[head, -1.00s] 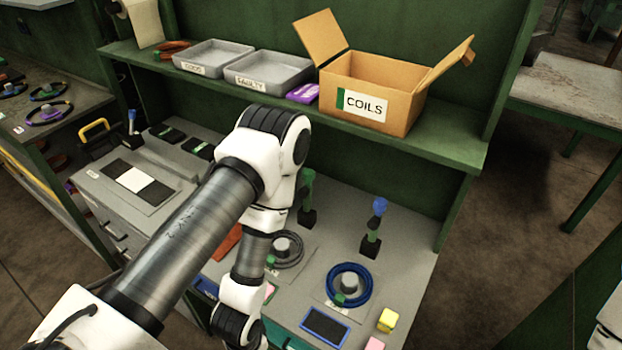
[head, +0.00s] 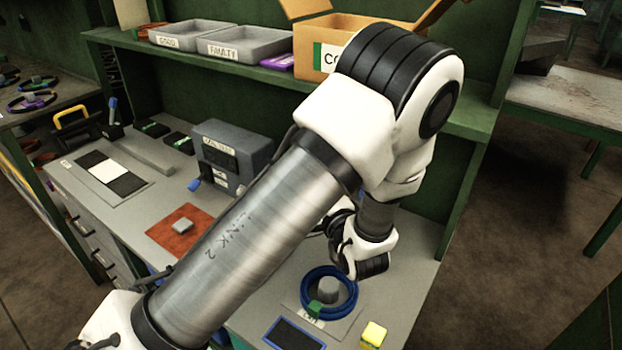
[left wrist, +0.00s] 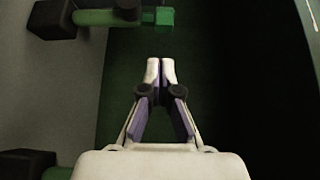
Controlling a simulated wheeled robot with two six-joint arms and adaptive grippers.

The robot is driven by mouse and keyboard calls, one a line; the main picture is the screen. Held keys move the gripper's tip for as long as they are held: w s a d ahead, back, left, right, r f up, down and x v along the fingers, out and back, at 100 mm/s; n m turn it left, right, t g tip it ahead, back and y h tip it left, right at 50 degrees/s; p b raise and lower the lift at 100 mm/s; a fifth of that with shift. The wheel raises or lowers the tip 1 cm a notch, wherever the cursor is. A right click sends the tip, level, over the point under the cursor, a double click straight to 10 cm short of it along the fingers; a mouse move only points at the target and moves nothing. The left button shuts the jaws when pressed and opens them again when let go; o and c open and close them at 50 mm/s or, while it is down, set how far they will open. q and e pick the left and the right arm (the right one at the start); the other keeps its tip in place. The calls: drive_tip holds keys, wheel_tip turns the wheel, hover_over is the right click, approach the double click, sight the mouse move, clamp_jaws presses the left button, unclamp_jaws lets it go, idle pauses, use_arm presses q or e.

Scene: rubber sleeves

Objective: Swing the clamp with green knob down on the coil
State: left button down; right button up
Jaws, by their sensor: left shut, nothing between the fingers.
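The clamp's green knob (left wrist: 165,17) shows at the top of the left wrist view. Its green arm (left wrist: 95,17) runs from a black base (left wrist: 52,18) on the grey bench, standing up off it. My left gripper (left wrist: 160,70) is shut and empty, apart from the clamp, with its tips below the knob in that picture. In the head view my left arm hides both clamps and the grey coil. A blue coil (head: 304,292) lies around a grey post on the bench, with a small green block at its front. My right gripper is out of view.
A second black block (left wrist: 25,165) with a green part stands low in the left wrist view. A grey box (head: 232,150), an orange mat (head: 160,240) and a yellow cube (head: 373,335) are on the bench. The shelf (head: 455,125) holds trays and a carton.

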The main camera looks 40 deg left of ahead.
use_arm(q)
drive_tip(key=p+x, duration=0.2)
drive_tip(key=x, duration=0.8)
drive_tip(key=shift+w, duration=0.2)
drive_tip(key=shift+d+f, duration=0.1)
